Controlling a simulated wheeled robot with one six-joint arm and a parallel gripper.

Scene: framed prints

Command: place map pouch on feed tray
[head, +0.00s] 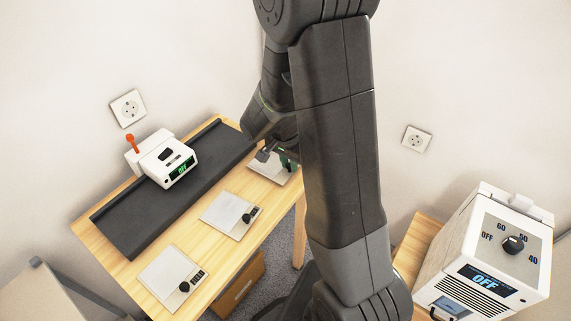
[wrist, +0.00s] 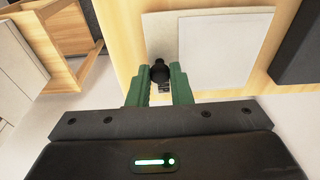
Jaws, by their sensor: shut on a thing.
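A pale flat pouch with a whiter panel (wrist: 205,50) and a black knob (wrist: 160,72) lies at the table's far right end. In the head view this pouch (head: 265,166) is partly hidden by my arm. My gripper (wrist: 160,88) is shut on the knob between its green fingers; in the head view its tip (head: 288,163) is mostly hidden. I cannot tell whether the pouch touches the table. A long dark tray (head: 125,222) runs along the back of the table, with a white machine reading OFF (head: 165,157) across it. No pouch shows on the tray.
Two similar pale plates with black knobs, a middle one (head: 228,213) and a near one (head: 168,278), lie along the wooden table's (head: 110,257) front. A white box with a dial (head: 490,258) stands at right. Wall sockets are behind.

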